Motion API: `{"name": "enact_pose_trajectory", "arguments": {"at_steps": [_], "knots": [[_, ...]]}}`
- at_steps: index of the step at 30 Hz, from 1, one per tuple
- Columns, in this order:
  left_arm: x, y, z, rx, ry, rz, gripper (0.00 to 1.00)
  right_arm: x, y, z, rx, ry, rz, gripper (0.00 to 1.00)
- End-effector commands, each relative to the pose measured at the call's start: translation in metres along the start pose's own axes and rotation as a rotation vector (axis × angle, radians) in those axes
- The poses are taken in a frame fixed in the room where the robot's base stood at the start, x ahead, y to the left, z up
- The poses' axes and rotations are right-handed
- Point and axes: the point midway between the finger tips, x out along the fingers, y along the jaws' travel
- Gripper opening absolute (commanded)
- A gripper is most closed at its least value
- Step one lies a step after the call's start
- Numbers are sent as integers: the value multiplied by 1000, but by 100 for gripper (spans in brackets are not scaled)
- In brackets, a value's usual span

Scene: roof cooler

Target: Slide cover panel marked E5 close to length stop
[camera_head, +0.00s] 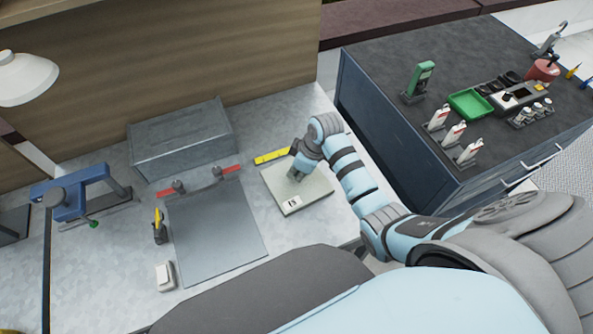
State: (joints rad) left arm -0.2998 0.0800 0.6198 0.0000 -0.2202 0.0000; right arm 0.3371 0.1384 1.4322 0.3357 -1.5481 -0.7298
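The cover panel (312,196) is a pale grey-green square plate lying on the light bench, right of the dark grey plate. A small white label (292,203) sits near its front edge; its marking is too small to read surely. I cannot tell which part is the length stop. My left gripper is not in view.
A dark grey plate (215,235) with red bar ends and knobs fills the bench middle. A grey metal box (182,143) stands behind it. A blue clamp-like tool (72,193) is at left. A dark-topped cabinet (400,70) with tools stands at right, beyond a gap.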

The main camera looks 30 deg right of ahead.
Motion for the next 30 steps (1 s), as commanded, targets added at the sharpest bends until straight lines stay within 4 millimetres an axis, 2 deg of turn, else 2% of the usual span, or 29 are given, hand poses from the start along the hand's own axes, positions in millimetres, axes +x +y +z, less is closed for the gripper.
{"name": "enact_pose_trajectory", "arguments": {"at_steps": [12, 21, 30], "knots": [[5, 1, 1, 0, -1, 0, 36, 9, 0, 3, 0, 0, 0, 0], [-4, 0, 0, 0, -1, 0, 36, 6, 3, 6, 1, -3, 0, 0], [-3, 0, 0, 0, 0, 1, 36, 7, 3, 6, 1, -1, 0, 0]]}}
